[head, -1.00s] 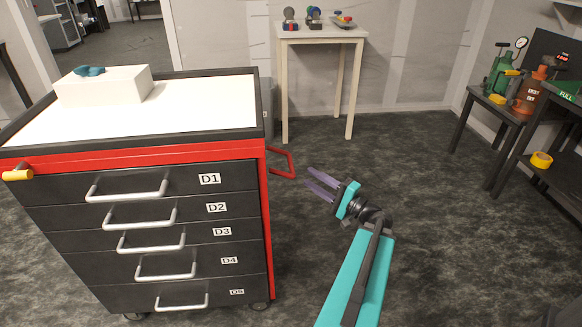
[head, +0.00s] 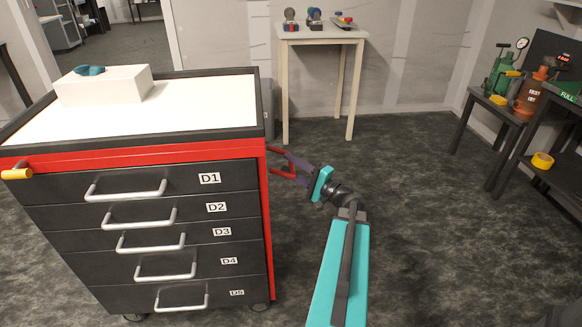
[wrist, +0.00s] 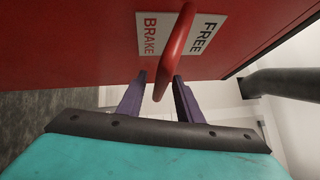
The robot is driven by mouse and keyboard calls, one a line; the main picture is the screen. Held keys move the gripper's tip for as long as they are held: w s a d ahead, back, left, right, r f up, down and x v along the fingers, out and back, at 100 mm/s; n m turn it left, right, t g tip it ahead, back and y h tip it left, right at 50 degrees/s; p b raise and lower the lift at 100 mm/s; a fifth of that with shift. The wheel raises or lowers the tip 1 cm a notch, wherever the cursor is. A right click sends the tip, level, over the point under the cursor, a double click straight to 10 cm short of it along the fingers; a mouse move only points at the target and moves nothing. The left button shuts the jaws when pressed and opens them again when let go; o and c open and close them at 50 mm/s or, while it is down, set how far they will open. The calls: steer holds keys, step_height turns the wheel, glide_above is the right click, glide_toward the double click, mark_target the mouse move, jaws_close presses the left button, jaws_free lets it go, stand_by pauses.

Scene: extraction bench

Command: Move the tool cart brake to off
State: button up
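The tool cart (head: 262,215) stands at left in the head view, with numbered drawers and red trim. A red handle (head: 281,172) sticks out from its right side. In the wrist view the red handle (wrist: 176,45) crosses a white label (wrist: 152,35) reading BRAKE on its left and FREE on its right. My gripper (head: 285,163) is at the handle. In the wrist view my gripper (wrist: 159,78) is open, with one purple finger on each side of the handle's near end. The right finger is very close to the handle; I cannot tell whether it touches.
A white box (head: 105,88) with a teal item lies on the cart top. A yellow-ended lever (head: 17,174) is at the cart's left front. A small white table (head: 320,33) stands behind, and dark benches (head: 487,112) at right. Floor right of my arm is clear.

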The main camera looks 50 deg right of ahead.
jaws_close()
